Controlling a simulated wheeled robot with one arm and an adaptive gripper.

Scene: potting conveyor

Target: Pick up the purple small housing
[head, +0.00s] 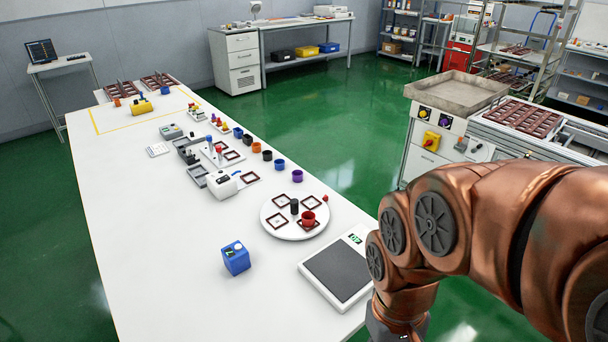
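The purple small housing (297,176) is a small round open cup. It stands upright on the white table (170,260) near its right edge, at the near end of a row of similar cups. A blue cup (279,164) is the closest one behind it to the left. My copper arm comes in from the right and bends down at the bottom edge. Only a grey part at its end shows there, to the lower right of the housing and well apart from it. The gripper's fingers are out of the picture.
A round white plate (274,228) with square frames, a red cup (308,218) and a black cylinder (294,206) lies just nearer than the housing. A scale (338,270) and a blue box (236,258) are closer.

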